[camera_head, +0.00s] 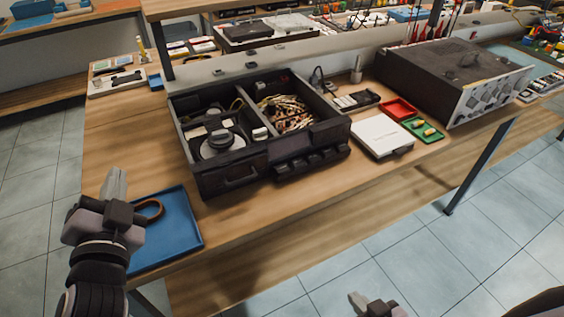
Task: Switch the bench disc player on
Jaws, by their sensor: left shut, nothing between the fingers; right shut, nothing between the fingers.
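A black open-topped unit (226,178), which looks like the disc player, sits on the wooden bench in the middle of the view. A round grey disc-like part (219,145) lies in its left compartment, and tangled wires fill the right one. A row of dark buttons or keys (312,160) runs along its front right side; I cannot tell which is the power switch or whether it is lit. My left gripper (114,182) is shut and empty, left of the unit and in front of the blue tray. My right gripper (356,298) is shut and empty, low in front of the bench.
A blue tray (178,232) holding a brown loop lies at the bench's front left. A white box (382,136), red tray (399,109) and green tray (422,130) stand right of the unit. A large black device (440,75) stands further right. The floor in front is clear.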

